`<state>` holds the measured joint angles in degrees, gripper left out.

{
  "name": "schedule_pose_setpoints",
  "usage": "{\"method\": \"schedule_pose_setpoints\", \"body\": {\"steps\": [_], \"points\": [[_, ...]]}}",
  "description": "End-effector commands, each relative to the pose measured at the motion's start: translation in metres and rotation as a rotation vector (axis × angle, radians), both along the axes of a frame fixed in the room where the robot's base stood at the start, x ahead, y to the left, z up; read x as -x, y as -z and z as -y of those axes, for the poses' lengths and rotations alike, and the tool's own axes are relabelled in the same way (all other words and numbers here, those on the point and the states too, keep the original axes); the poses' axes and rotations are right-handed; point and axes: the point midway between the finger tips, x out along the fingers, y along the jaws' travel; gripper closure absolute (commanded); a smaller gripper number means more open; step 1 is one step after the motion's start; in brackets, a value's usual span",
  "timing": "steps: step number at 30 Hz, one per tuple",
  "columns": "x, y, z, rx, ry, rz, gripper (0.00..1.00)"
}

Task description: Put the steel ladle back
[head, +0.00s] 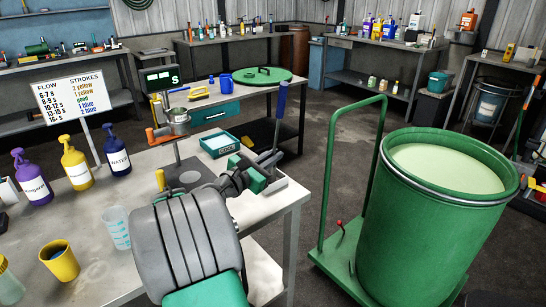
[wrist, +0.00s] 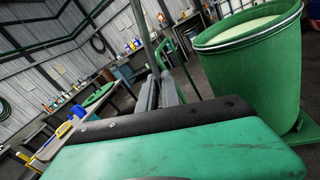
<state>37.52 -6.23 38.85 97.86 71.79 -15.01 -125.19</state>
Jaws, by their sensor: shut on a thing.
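The steel ladle shows as an upright handle with a blue grip (head: 280,105), rising from my gripper (head: 266,168) in the head view. My gripper is shut on it, above the near right corner of the grey bench (head: 292,200). In the wrist view the ladle's dark shaft (wrist: 143,38) stands up beyond the fingers of my gripper (wrist: 158,92), leaning slightly. I cannot make out the ladle's bowl; my arm and gripper cover that area.
A large green drum (head: 425,225) of pale liquid stands on a green trolley (head: 330,255) at right. The bench holds a flow chart sign (head: 75,104), labelled pump bottles (head: 75,165), a yellow cup (head: 60,262), a clear beaker (head: 116,228) and a teal tray (head: 219,144). Floor between bench and trolley is clear.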

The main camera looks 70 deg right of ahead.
Motion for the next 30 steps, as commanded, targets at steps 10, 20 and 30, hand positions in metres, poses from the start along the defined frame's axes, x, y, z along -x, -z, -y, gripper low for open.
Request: {"method": "schedule_pose_setpoints", "body": {"steps": [10, 20, 30], "points": [[0.0, 0.007, 0.0, 0.001, 0.0, 0.0, 1.0], [0.0, 0.01, 0.0, 0.001, 0.0, 0.001, 0.82], [0.0, 0.011, 0.0, 0.0, 0.0, 0.0, 0.67]]}}
